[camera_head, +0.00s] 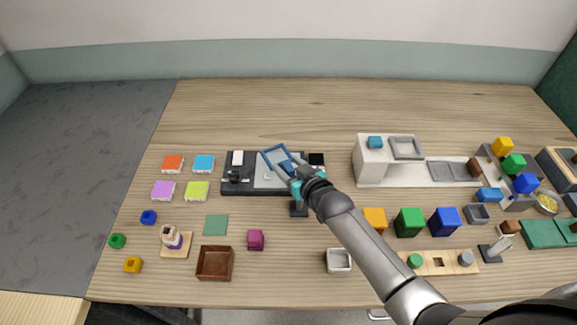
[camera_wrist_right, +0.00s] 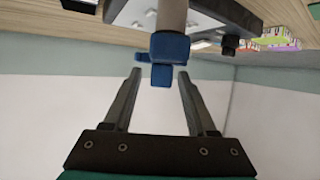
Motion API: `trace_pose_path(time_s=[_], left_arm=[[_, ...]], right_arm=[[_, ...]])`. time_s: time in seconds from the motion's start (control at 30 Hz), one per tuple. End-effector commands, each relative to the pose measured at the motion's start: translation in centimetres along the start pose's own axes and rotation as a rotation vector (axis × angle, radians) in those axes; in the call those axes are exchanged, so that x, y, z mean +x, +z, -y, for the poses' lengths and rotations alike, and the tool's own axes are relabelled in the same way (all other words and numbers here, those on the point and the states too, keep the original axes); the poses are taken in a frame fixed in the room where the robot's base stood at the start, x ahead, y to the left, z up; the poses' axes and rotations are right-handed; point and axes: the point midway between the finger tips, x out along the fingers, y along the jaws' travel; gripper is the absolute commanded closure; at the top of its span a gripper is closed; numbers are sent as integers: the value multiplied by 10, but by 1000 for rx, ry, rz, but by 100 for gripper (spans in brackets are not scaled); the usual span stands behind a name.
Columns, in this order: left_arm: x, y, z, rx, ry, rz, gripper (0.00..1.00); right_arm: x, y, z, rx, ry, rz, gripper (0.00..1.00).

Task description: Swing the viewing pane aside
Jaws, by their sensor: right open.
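The viewing pane (camera_head: 272,154) has a blue frame and stands tilted over the dark board (camera_head: 235,187) with its light plate, left of the table's middle. My right gripper (camera_head: 292,167) reaches in from the lower right and is at the pane's right side. In the right wrist view, a blue fitting (camera_wrist_right: 169,47) on a grey post is just beyond the open fingers (camera_wrist_right: 160,75), with a blue lower piece between the fingertips. I cannot tell if the fingers touch it. My left gripper is not in view.
A small black block (camera_head: 316,158) lies just right of the pane. A white stand (camera_head: 370,165) with trays is farther right. Coloured blocks and a brown box (camera_head: 215,263) fill the front. The back of the table (camera_head: 270,110) is clear.

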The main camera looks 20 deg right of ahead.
Motion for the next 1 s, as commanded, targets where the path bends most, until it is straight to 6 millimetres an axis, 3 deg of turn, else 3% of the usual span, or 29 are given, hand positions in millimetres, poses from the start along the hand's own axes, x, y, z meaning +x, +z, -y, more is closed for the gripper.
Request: trace_pose_path(time_s=[0.23,0.73,1.0], left_arm=[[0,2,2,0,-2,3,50],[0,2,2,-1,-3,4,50],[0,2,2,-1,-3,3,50]], right_arm=[[0,0,0,1,-1,0,45],[0,0,0,1,0,0,100],[0,0,0,1,0,1,100]])
